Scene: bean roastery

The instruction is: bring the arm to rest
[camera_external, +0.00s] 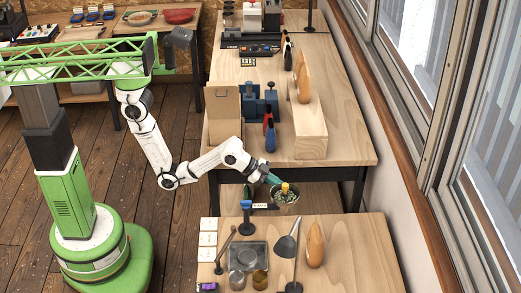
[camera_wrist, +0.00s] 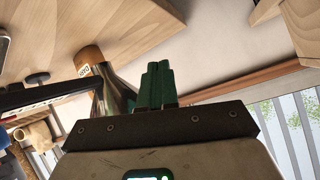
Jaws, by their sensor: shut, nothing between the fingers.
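My gripper (camera_external: 273,179) is at the end of my white arm, which reaches out low between the two wooden benches. In the wrist view its green fingers (camera_wrist: 157,84) are together with nothing between them. In the external view the fingertips are close beside a dark pot (camera_external: 286,200) with green contents and a yellow-topped piece. I cannot tell whether they touch it. In the wrist view a shiny metal cone (camera_wrist: 119,88) and a brown cylinder with a white label (camera_wrist: 88,57) appear left of the fingers.
The far bench (camera_external: 345,145) carries a cardboard box (camera_external: 223,114), a wooden block (camera_external: 310,130) and tools. The near bench (camera_external: 355,245) holds a scoop (camera_external: 288,243), a glass tray (camera_external: 249,257) and jars. Windows line the right. Wooden floor is open left of the benches.

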